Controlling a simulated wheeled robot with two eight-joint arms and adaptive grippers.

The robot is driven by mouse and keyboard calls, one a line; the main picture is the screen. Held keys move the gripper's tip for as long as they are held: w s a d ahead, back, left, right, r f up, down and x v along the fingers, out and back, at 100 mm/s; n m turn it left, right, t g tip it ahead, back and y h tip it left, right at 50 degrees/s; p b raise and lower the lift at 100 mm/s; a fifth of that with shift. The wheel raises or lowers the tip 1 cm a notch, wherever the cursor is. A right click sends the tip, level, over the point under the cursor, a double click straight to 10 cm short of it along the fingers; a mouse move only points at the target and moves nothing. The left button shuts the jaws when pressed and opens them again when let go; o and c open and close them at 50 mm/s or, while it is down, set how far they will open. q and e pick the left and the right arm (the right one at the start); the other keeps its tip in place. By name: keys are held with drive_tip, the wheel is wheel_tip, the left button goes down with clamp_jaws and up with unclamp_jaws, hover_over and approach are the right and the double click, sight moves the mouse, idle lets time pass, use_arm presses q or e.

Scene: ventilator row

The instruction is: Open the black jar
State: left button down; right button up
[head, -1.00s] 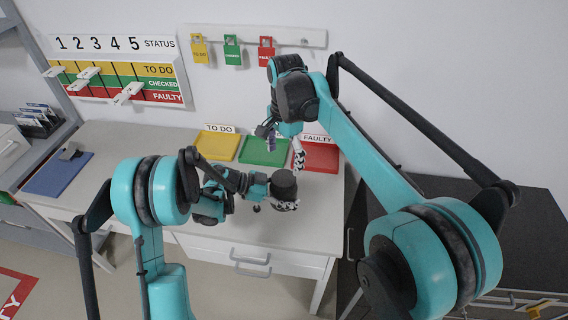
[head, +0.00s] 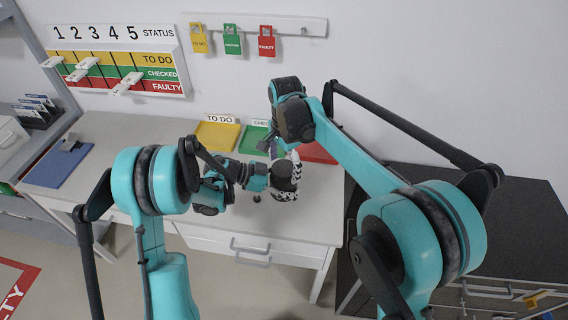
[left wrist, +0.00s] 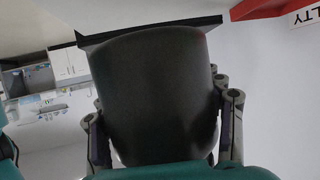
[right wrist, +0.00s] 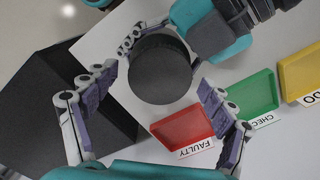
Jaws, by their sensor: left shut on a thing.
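The black jar (head: 284,171) is a dark, wide cylinder held over the front part of the light table. My left gripper (head: 285,190) is shut on it from the left side. In the left wrist view the jar (left wrist: 155,90) fills the middle, with a finger on each side. In the right wrist view I look down on its round dark top (right wrist: 161,68). My right gripper (right wrist: 158,82) is open and empty above the jar, its fingers spread to either side of the top. In the head view the right fingers are partly hidden by the arm.
On the table behind stand a yellow tray (head: 217,135), a green tray (right wrist: 252,104) and a red tray (right wrist: 183,128). A blue mat (head: 60,165) lies at the left. A dark cabinet (head: 520,225) stands at the right. The table's left middle is clear.

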drive_tip(key=c, duration=1)
drive_tip(key=shift+n, duration=1.6)
drive_tip(key=shift+c, duration=0.2)
drive_tip(key=o, duration=1.3)
drive_tip(key=shift+c, duration=0.2)
